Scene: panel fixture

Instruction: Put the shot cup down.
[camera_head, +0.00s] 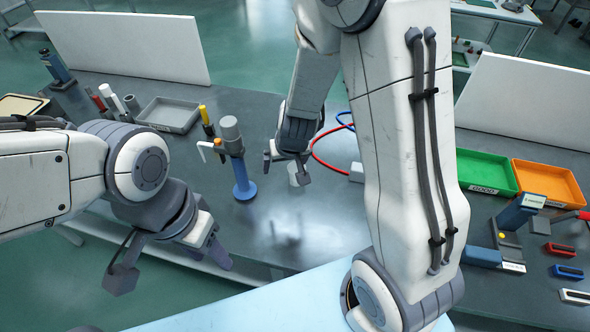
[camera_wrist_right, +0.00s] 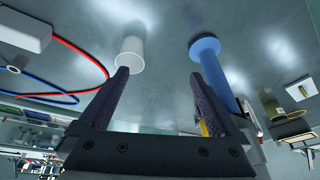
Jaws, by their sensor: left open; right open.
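The white shot cup (camera_head: 293,177) stands on the grey table, partly hidden behind a finger of my right gripper (camera_head: 286,168). In the right wrist view the cup (camera_wrist_right: 131,50) shows just beyond the tip of the left-hand finger. My right gripper (camera_wrist_right: 160,85) is open, with nothing between its fingers. Whether that finger touches the cup, I cannot tell. My left gripper (camera_head: 170,268) is open and empty, off the table's front edge at lower left.
A blue-based stand (camera_head: 243,188) with a grey top is left of my right gripper. Red and blue hoses (camera_head: 327,150) curve behind the cup. A grey tray (camera_head: 168,115) lies at back left; green (camera_head: 487,172) and orange (camera_head: 548,183) bins are right. Table front of the cup is clear.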

